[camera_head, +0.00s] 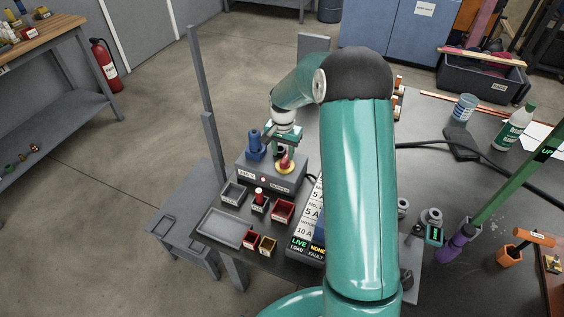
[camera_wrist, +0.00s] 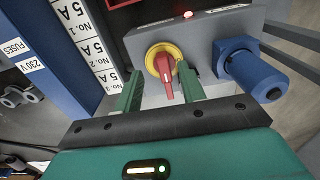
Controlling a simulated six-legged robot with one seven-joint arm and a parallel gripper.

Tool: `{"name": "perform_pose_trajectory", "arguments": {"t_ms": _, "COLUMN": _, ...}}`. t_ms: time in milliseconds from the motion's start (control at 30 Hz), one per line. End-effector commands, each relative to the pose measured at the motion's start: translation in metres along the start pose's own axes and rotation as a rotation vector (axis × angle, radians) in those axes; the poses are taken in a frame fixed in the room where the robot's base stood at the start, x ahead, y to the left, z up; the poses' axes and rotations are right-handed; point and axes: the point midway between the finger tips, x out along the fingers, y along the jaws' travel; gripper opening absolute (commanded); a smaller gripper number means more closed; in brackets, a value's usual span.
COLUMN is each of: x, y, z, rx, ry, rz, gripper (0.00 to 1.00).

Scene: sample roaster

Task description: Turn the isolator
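The isolator is a red handle on a round yellow plate (camera_wrist: 165,62), set on the face of a grey box (camera_head: 270,178). In the wrist view the red handle (camera_wrist: 168,88) points down the picture, towards my gripper (camera_wrist: 160,70). In the head view the isolator (camera_head: 285,163) sits on top of the box, just below my gripper (camera_head: 284,133). My two green fingers are apart, one on each side of the isolator. The right finger is close to the handle; I cannot tell whether it touches. Nothing is held.
A blue plug-like part (camera_wrist: 250,70) stands on the same box, to the right of the isolator in the wrist view. A red light (camera_wrist: 188,15) glows on the box. Small trays (camera_head: 224,228) and a row of 5 A labels (camera_wrist: 85,45) are nearby.

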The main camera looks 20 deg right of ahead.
Motion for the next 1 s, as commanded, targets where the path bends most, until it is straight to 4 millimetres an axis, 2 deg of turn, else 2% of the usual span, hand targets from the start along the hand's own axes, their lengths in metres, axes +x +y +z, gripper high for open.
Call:
{"name": "perform_pose_trajectory", "arguments": {"t_ms": 100, "x": 0.025, "y": -0.001, "z": 0.0, "rx": 0.001, "ry": -0.004, "rz": 0.002, "gripper": 0.4}}
{"name": "perform_pose_trajectory", "arguments": {"t_ms": 300, "x": 0.053, "y": -0.003, "z": -0.001, "rx": 0.0, "ry": -0.002, "rz": 0.0, "gripper": 0.4}}
{"name": "perform_pose_trajectory", "arguments": {"t_ms": 433, "x": 0.059, "y": -0.004, "z": -0.001, "rx": 0.0, "ry": -0.001, "rz": 0.0, "gripper": 0.4}}
{"name": "perform_pose_trajectory", "arguments": {"t_ms": 667, "x": 0.06, "y": -0.004, "z": -0.001, "rx": 0.0, "ry": 0.0, "rz": 0.0, "gripper": 0.4}}
{"name": "perform_pose_trajectory", "arguments": {"t_ms": 700, "x": 0.06, "y": -0.004, "z": -0.001, "rx": 0.0, "ry": 0.0, "rz": 0.0, "gripper": 0.38}}
{"name": "perform_pose_trajectory", "arguments": {"t_ms": 900, "x": 0.06, "y": -0.004, "z": -0.001, "rx": 0.0, "ry": -0.001, "rz": 0.0, "gripper": 0.0}}
{"name": "perform_pose_trajectory", "arguments": {"t_ms": 1000, "x": 0.06, "y": -0.004, "z": -0.001, "rx": -0.001, "ry": 0.0, "rz": 0.0, "gripper": 0.0}}
